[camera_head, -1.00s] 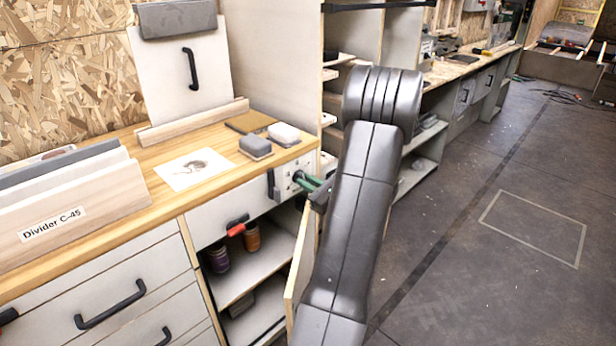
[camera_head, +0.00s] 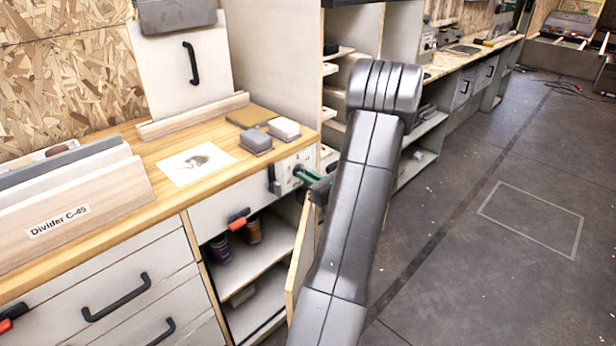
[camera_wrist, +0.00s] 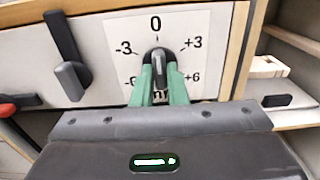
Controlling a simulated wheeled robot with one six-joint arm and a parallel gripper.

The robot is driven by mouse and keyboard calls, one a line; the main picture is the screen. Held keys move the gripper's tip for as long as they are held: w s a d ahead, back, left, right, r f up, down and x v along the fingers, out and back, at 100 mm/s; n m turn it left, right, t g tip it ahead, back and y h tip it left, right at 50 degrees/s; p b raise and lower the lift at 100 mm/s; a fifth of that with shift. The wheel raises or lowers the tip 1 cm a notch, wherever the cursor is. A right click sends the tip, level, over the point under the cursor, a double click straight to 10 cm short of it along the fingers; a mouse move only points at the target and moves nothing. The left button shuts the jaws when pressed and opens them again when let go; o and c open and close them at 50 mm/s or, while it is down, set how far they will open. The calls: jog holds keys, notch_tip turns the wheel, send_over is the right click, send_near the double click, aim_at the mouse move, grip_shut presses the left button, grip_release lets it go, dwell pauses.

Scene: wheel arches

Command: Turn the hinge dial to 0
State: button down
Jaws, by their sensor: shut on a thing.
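The hinge dial (camera_wrist: 158,56) is a black round knob with a grey ridge, on a white plate (camera_wrist: 115,40) marked -3, 0, +3 and +6. The 0 is at the top. The ridge stands nearly upright, roughly in line with the 0; its exact reading is hard to tell. My gripper (camera_wrist: 161,84) is shut on the dial, with one green finger on each side. The fingers hide the plate's lower part. In the head view, the green fingers (camera_head: 306,175) reach the plate (camera_head: 292,166) at the cabinet's right front; my arm hides some of the area.
A dark lever handle (camera_wrist: 68,60) is left of the plate, and a red-gripped handle (camera_head: 238,217) is further left. An open cabinet door (camera_head: 301,258) stands below the dial, close to my arm. The worktop (camera_head: 150,222) holds grey blocks and a paper. Open floor lies to the right.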

jog(key=c, duration=1.4)
grip_release()
jog(key=shift+c, duration=0.2)
jog(key=v, duration=1.4)
jog(key=shift+w+a, duration=0.1)
jog(key=shift+w, duration=0.05)
jog(key=x, duration=1.3)
jog(key=shift+w+a, duration=0.25)
